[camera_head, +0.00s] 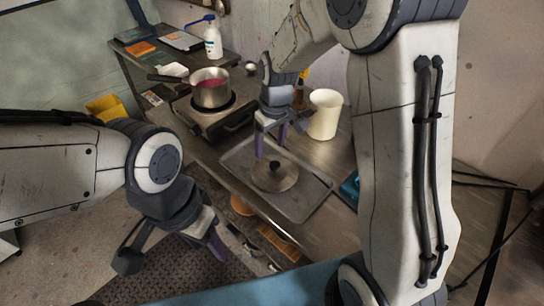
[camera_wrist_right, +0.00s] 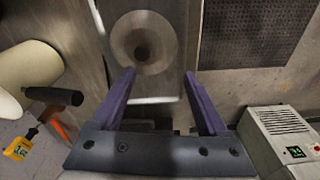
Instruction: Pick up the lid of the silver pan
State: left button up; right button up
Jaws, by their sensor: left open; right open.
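The round grey lid (camera_head: 270,183) lies flat on a metal tray (camera_head: 310,207) with its dark knob upward. In the right wrist view the lid (camera_wrist_right: 125,38) is ahead of the fingertips, left of their middle, with its knob in plain sight. The silver pan (camera_head: 210,95) stands uncovered on a hot plate, with pink-red liquid inside. My right gripper (camera_head: 270,150) is open and empty just above the lid, its purple fingers (camera_wrist_right: 158,74) pointing down. My left gripper (camera_head: 170,252) is open and empty, low in front of the table.
A hot plate (camera_head: 205,122) carries the pan. A cream container (camera_head: 325,115) stands beside the tray, close to my right gripper. A white bottle (camera_head: 213,42) is behind the pan. A teal object (camera_head: 350,187) lies right of the tray. A yellow bin (camera_head: 105,108) is at left.

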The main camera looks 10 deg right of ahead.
aim_at(275, 164)
jog(key=w+f, duration=0.1)
jog(key=w+d+f, duration=0.1)
jog(key=f, duration=0.1)
jog(key=d+f+p, duration=0.1)
jog(key=f, duration=0.1)
jog(key=shift+w+d, duration=0.2)
jog(key=shift+w, duration=0.2)
jog(key=shift+f, duration=0.4)
jog(key=shift+f+p, duration=0.4)
jog(key=shift+f, duration=0.15)
jog(key=f+p, duration=0.1)
jog(key=f, duration=0.2)
jog(key=shift+w+f, duration=0.3)
jog(key=shift+f, duration=0.4)
grip_shut()
